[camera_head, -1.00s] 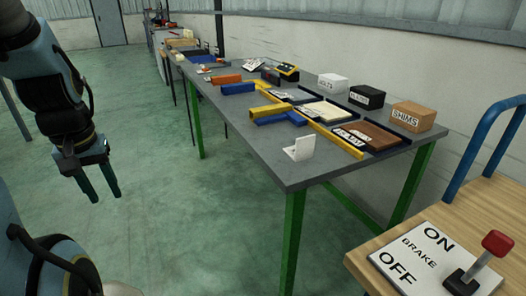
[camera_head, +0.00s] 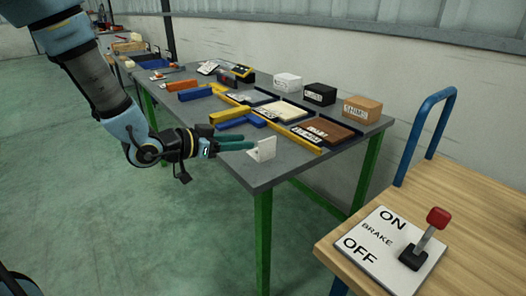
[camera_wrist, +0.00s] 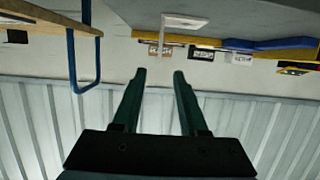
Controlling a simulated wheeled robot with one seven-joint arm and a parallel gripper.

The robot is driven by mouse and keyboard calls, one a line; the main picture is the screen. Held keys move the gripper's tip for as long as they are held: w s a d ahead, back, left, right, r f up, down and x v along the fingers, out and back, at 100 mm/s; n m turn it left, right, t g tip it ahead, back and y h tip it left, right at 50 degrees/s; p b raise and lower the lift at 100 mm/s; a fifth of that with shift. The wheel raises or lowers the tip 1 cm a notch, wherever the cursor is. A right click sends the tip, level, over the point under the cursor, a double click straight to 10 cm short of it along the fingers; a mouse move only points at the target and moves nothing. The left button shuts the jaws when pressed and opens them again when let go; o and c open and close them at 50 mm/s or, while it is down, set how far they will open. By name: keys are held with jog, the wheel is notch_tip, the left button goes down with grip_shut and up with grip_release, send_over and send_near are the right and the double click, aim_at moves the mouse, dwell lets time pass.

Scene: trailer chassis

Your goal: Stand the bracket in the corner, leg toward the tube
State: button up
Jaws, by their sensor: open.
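The white L-shaped bracket (camera_head: 262,150) is near the table's front edge, one flat leg upright and the other low. It also shows in the wrist view (camera_wrist: 185,22), beyond the fingertips. My gripper (camera_head: 252,143) is open, level, and reaches in from the left at the bracket; contact cannot be told. In the wrist view my open fingers (camera_wrist: 159,75) have nothing between them. A yellow tube (camera_head: 229,116) and a blue tube (camera_head: 235,123) lie side by side behind the bracket. They meet a long yellow bar (camera_head: 288,137), forming corners.
The grey table (camera_head: 262,178) has bare room around the bracket. Trays (camera_head: 328,130) and labelled boxes (camera_head: 362,108) stand right and behind. Another orange block (camera_head: 182,85) and blue block (camera_head: 195,94) lie farther back. A wooden cart (camera_head: 460,225) with a brake lever (camera_head: 425,238) stands right.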

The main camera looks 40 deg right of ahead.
aim_at(267, 140)
jog(key=x, duration=0.4)
jog(key=p+x, duration=0.1)
jog(key=x, duration=0.3)
jog(key=shift+s+d+r+p, duration=0.15)
jog(key=shift+d+p, duration=0.05)
jog(key=shift+p, duration=0.1)
jog(key=shift+d, duration=0.5)
grip_shut()
dwell(0.7)
